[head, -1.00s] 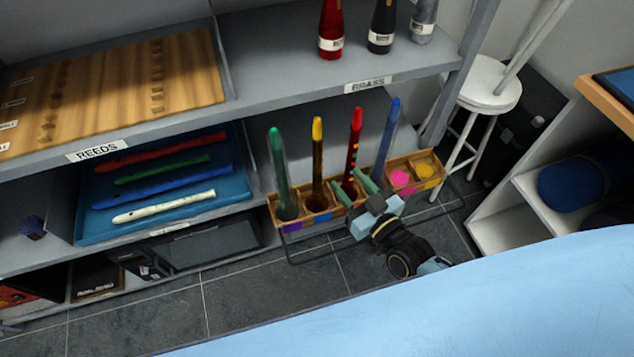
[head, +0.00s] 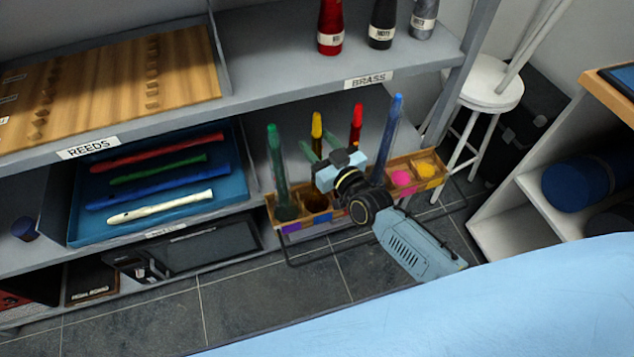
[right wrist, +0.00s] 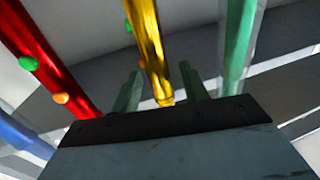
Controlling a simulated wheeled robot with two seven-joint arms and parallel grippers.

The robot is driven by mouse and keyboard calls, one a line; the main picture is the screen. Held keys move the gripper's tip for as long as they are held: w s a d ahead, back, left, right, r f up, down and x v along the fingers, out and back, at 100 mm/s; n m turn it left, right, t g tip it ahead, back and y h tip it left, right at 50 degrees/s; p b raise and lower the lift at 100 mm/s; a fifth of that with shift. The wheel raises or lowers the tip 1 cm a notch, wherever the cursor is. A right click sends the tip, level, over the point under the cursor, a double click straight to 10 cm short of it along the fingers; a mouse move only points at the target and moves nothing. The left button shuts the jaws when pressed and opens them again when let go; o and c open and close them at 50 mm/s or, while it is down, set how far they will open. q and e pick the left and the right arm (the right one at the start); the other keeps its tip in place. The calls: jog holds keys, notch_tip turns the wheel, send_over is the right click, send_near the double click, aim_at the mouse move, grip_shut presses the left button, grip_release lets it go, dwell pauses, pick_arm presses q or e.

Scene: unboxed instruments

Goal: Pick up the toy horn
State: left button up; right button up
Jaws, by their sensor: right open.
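Several slim upright toy horns stand in a wooden rack: green (head: 277,165), yellow (head: 317,122), red (head: 356,118) and blue (head: 388,140). I cannot tell which is the one named. My right gripper (head: 311,142) is open and empty at the upper part of the yellow horn; its body hides part of the red horn. In the right wrist view the yellow horn (right wrist: 147,45) appears between the two green fingers (right wrist: 160,87), with no clear contact. The red horn (right wrist: 38,52) is left of them and the green horn (right wrist: 238,45) right. My left gripper is not in view.
The wooden rack (head: 268,213) also holds pink and orange round pieces at its right end. A grey shelf (head: 290,80) with bottle-shaped items stands behind and above. A blue tray (head: 228,203) of recorders is left. A white stool (head: 487,88) is right.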

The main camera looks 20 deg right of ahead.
aim_at(317, 114)
jog(key=shift+w+a, duration=0.15)
jog(key=shift+w, duration=0.3)
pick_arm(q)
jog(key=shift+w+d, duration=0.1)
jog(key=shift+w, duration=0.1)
pick_arm(e)
grip_shut()
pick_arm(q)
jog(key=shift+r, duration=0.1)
pick_arm(e)
jog(key=shift+r, duration=0.15)
